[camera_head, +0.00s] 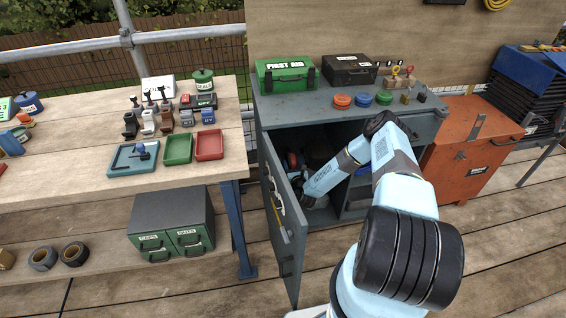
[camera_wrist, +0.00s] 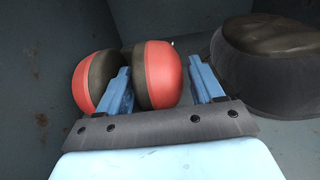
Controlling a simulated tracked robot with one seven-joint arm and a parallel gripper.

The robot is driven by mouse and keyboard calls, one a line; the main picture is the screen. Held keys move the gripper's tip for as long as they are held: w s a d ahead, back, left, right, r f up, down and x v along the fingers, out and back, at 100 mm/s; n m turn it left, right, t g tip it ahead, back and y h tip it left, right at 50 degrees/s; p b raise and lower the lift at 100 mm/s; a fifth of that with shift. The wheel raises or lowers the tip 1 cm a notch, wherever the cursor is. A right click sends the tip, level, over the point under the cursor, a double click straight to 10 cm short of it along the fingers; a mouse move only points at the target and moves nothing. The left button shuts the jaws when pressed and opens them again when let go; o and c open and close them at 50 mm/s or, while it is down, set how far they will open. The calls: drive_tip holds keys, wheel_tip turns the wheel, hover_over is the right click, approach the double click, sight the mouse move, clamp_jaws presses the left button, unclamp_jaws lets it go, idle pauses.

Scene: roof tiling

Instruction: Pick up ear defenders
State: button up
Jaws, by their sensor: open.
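The ear defenders, red with dark bands, lie inside the grey cabinet (camera_head: 262,112). In the wrist view their right cup (camera_wrist: 160,74) sits between my two fingers, and the left cup (camera_wrist: 90,82) lies outside the left finger. In the head view a small red part of the ear defenders (camera_head: 292,160) shows past the open door. My gripper (camera_wrist: 166,84) is open, with the left finger in the gap between the cups and the right finger apart from the right cup. The headband is hidden or not clear.
A dark rounded object (camera_wrist: 275,75) stands close to the right of my right finger. The cabinet's open door (camera_head: 283,225) stands left of my arm. The first aid box (camera_head: 286,76) and dark case (camera_head: 349,70) are on the cabinet top.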

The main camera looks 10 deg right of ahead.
drive_tip(key=shift+w, duration=1.45)
drive_tip(key=c, duration=0.9)
drive_tip(key=shift+r, duration=0.1)
